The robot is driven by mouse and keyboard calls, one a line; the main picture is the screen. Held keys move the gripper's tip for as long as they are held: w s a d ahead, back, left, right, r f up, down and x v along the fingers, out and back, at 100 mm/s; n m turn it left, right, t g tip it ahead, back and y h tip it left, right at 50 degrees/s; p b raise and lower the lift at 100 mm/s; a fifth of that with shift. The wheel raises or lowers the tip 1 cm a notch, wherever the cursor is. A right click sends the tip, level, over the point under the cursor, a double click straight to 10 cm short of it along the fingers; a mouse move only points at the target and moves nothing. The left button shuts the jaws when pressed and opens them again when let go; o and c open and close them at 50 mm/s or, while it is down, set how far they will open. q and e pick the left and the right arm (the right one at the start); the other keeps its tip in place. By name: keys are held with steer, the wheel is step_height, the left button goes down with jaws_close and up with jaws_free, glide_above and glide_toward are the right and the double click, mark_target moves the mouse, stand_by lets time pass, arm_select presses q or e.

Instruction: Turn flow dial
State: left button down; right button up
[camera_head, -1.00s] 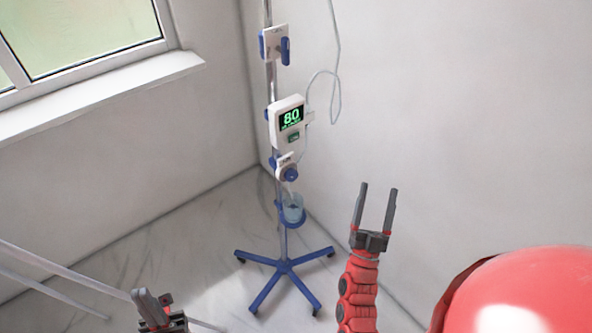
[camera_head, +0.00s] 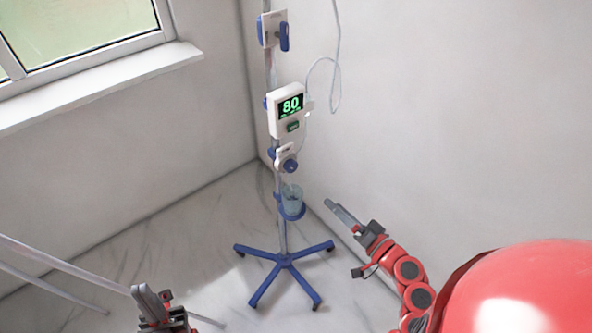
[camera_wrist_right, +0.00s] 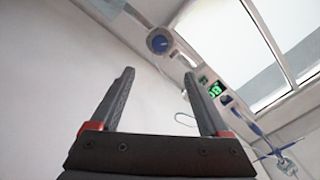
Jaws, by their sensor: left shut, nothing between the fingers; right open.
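The flow dial (camera_head: 290,166) is a round blue knob on a small white holder on the pole, just below the white pump (camera_head: 287,118) whose screen reads 80 in green. In the right wrist view, a round blue knob (camera_wrist_right: 159,43) on a white mount appears beyond the fingertips, with the pump screen (camera_wrist_right: 214,89) to its lower right. My right gripper (camera_head: 334,206) is open and empty, right of and below the dial, apart from it. Its spread fingers (camera_wrist_right: 168,98) show in the wrist view. My left gripper (camera_head: 147,294) is shut and empty at the lower left, far from the pole.
The pole stands on a blue star-shaped base (camera_head: 285,261). A cup (camera_head: 292,198) sits in a blue ring below the dial. A white clamp (camera_head: 272,29) is above the pump, and thin tubing (camera_head: 335,85) loops at its right. Walls stand close behind.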

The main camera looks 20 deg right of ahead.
mark_target(294, 168)
steer(key=p+x, duration=0.3)
steer(key=x, duration=1.3)
steer(key=shift+w+p, duration=0.3)
steer(key=shift+p, duration=0.1)
steer(key=shift+w+a, duration=0.25)
steer(key=shift+w, duration=0.1)
steer(key=shift+c, duration=0.2)
jaws_close()
